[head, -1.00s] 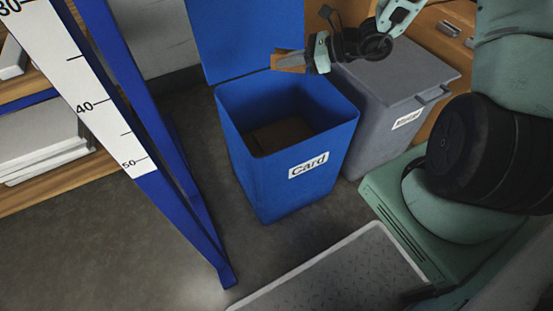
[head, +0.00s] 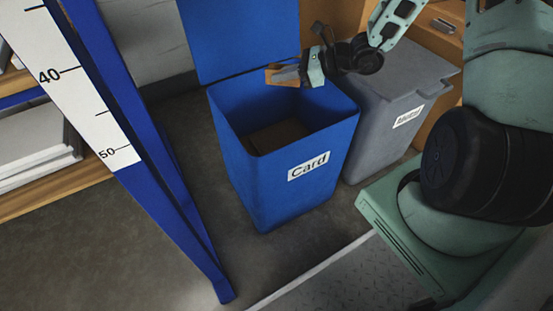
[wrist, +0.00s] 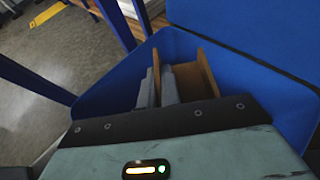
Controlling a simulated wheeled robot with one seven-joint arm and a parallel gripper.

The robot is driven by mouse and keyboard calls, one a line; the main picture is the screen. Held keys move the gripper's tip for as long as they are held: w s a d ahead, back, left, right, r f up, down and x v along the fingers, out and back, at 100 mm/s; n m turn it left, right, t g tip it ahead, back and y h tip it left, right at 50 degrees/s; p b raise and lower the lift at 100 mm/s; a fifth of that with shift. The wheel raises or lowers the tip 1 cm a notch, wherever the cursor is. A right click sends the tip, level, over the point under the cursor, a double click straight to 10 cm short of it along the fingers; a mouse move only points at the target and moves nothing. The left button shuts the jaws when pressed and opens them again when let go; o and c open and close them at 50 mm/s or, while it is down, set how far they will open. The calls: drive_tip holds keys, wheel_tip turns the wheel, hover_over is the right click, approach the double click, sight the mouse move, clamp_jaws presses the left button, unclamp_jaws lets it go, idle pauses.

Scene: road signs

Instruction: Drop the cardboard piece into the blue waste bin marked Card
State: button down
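The blue bin marked Card (head: 250,185) stands on the floor with its lid (head: 240,35) raised at the back. My gripper (head: 285,74) is over the bin's back rim area in the head view. It is shut on a brown cardboard piece (head: 277,68). In the wrist view, the grey fingers (wrist: 157,88) sit around one thin brown wall, and another wall of the cardboard piece (wrist: 206,72) stands to the right. The blue bin (wrist: 110,100) lies below and around them. The far end of the piece is partly hidden.
Brown material (head: 277,136) lies at the bottom of the blue bin. A grey lidded bin (head: 375,130) stands close on its right. A blue shelf post (head: 165,180) with a number scale rises at left. Grey floor lies in front.

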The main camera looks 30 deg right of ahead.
drive_tip(key=c, duration=1.5)
unclamp_jaws()
drive_tip(key=shift+c, duration=0.2)
drive_tip(key=p+v, duration=0.6)
drive_tip(key=v, duration=1.1)
drive_tip(key=shift+d+r, duration=0.2)
drive_tip(key=shift+d, duration=0.05)
